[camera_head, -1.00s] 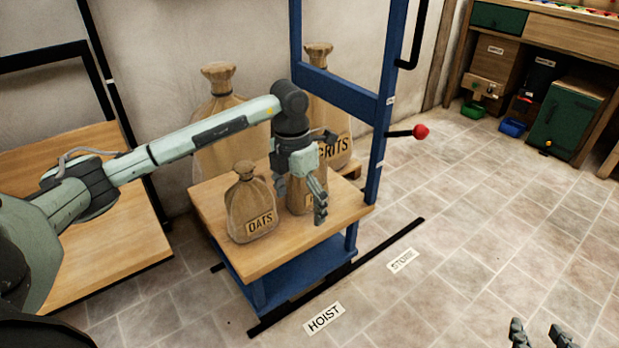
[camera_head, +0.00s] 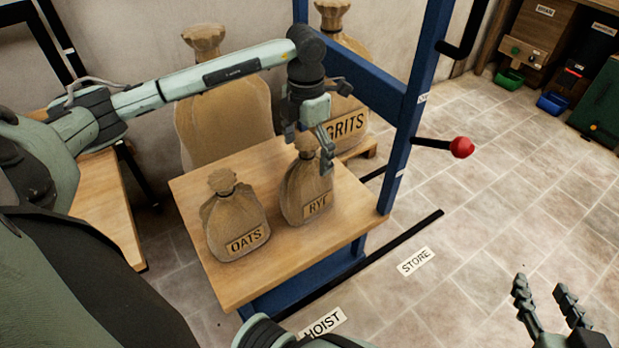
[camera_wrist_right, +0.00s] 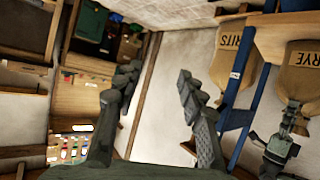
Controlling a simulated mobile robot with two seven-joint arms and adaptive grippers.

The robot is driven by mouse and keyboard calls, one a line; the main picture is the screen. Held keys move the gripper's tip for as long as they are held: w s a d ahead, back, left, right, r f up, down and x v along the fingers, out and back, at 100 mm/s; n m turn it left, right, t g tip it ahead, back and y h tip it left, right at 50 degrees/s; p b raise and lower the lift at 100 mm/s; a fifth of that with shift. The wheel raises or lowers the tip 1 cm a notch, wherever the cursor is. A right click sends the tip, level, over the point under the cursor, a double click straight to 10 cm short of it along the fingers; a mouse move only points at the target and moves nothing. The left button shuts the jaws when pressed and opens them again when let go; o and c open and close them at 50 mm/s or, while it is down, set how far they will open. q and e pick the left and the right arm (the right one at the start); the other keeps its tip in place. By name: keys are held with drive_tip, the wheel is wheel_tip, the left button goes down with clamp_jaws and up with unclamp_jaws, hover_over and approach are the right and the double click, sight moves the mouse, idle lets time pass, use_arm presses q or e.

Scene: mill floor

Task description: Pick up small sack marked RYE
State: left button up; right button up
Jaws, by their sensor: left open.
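The small tan sack marked RYE (camera_head: 308,193) stands upright on the wooden top of the blue hoist platform (camera_head: 335,232). It also shows upside down at the right of the right wrist view (camera_wrist_right: 302,68). My left gripper (camera_head: 308,150) is open at the sack's neck and hides its tied top. One finger hangs in front of the neck; I cannot tell whether it touches. My right gripper (camera_head: 548,305) is open and empty, low at the right over the floor; its spread fingers fill the middle of the right wrist view (camera_wrist_right: 157,85).
A small OATS sack (camera_head: 234,220) stands just left of the RYE sack. A large GRITS sack (camera_head: 345,110) and another large sack (camera_head: 222,120) stand behind. The blue hoist post (camera_head: 412,110) and a red-knobbed lever (camera_head: 461,147) are at the right.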

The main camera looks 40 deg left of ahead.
sight(304, 195)
use_arm(q)
drive_tip(key=shift+s+f, duration=0.1)
drive_tip(key=shift+f, duration=0.8)
wheel_tip(304, 195, down, 5)
drive_tip(key=shift+r, duration=0.1)
drive_tip(key=c, duration=1.9)
drive_tip(key=shift+w+r, duration=0.15)
drive_tip(key=shift+w, duration=0.1)
drive_tip(key=shift+c, duration=0.2)
use_arm(e)
drive_tip(key=shift+w+a+r+t+y, duration=0.2)
drive_tip(key=shift+a+r+t, duration=0.1)
drive_tip(key=shift+a+r, duration=0.25)
drive_tip(key=shift+w+a+r+t+y, duration=0.2)
drive_tip(key=shift+a+r+t, duration=0.1)
drive_tip(key=shift+r, duration=0.35)
